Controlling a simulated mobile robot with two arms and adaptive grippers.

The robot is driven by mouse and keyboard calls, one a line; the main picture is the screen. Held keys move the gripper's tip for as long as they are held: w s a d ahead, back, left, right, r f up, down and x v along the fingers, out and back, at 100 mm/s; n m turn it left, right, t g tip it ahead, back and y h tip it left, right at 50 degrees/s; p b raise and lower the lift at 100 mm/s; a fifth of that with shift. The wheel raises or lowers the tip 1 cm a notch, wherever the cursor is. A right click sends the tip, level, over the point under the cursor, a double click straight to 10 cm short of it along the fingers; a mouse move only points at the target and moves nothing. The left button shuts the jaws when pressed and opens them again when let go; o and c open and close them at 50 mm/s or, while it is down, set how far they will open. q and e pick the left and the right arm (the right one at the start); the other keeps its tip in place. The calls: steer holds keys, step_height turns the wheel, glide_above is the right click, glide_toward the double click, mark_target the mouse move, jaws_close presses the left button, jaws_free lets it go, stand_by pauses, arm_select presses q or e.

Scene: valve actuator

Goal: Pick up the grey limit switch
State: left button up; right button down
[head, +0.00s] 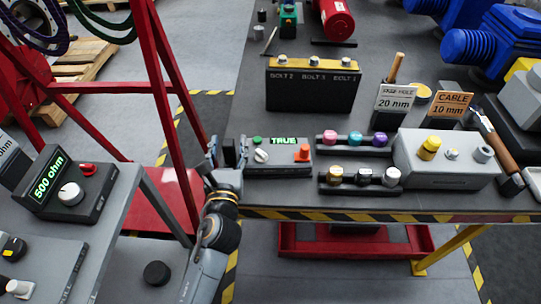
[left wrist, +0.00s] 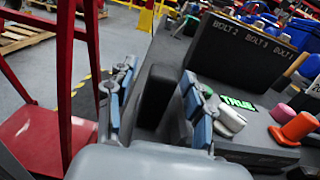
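No thing in view is labelled as a limit switch, so I cannot tell for sure which one it is. A dark upright block (head: 230,152) stands at the left end of the grey table, beside a panel with a green TRUE display (head: 283,141). My left gripper (head: 228,153) is at this block. In the left wrist view its fingers are spread, with the dark block (left wrist: 157,95) between them and gaps visible on both sides. A light grey box (head: 405,165) with a yellow knob and grey knobs stands farther right. My right gripper is out of view.
The panel carries a white knob (head: 261,156) and an orange button (head: 303,153), close to my right-hand finger. A black bolt holder (head: 312,92) stands behind. A red frame (head: 160,100) rises left of the table. A 500 ohm box (head: 72,185) sits on the nearer left table.

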arm_select(q)
jaws_close()
steer(key=shift+r, duration=0.15)
step_height(320, 180, up, 9)
steer(key=shift+f, duration=4.2)
